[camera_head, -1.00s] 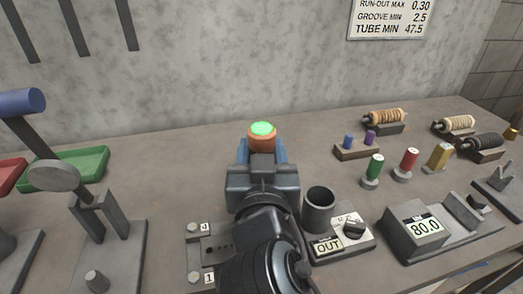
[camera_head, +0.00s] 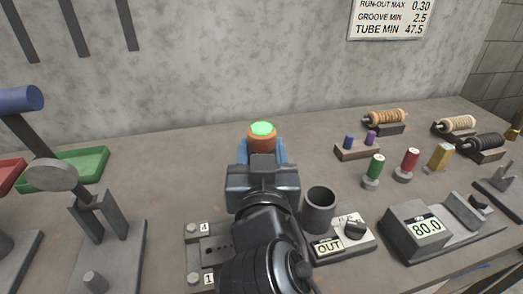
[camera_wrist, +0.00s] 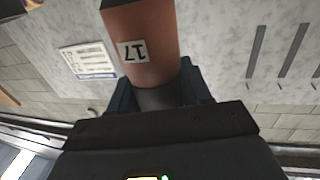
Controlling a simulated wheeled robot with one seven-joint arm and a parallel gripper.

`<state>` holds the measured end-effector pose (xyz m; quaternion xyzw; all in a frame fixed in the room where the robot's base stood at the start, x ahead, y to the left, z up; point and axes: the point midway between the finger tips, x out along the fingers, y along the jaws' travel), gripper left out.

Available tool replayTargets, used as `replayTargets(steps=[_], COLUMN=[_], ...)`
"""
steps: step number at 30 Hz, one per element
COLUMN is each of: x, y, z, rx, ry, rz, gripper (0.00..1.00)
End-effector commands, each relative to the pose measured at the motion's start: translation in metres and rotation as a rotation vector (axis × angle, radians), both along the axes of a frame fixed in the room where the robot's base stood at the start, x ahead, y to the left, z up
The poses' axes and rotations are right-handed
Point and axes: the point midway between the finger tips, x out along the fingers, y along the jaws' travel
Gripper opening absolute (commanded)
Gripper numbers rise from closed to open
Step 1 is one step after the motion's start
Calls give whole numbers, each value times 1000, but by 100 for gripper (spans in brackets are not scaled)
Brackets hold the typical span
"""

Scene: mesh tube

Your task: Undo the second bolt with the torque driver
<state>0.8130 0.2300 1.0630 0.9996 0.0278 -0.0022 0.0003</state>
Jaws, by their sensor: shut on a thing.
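My gripper (camera_head: 263,158) is shut on the torque driver (camera_head: 262,141), an orange-brown cylinder with a bright green glowing top. In the wrist view the driver (camera_wrist: 148,45) stands between the fingers, with a small white number label on its side. The bolt plate (camera_head: 208,252) lies below and nearer, partly hidden by my arm. Its bolts marked 4 (camera_head: 192,228) and 1 (camera_head: 194,279) show at the left edge. The second bolt cannot be made out; my arm covers the right part of the plate.
A dark open cup (camera_head: 319,210) and a dial box with an OUT sign (camera_head: 327,247) stand close right of my arm. A unit reading 80.0 (camera_head: 413,232) is further right. A grey lever stand (camera_head: 103,225) is at left. The bench behind the driver is clear.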

Motion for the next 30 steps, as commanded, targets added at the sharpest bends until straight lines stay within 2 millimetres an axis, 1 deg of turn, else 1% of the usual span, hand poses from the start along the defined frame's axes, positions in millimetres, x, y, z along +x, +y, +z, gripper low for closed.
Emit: replayTargets(steps=[30], x=[0], y=[0], z=[-8], rx=[1], ry=[-3], rz=[0], gripper=[12])
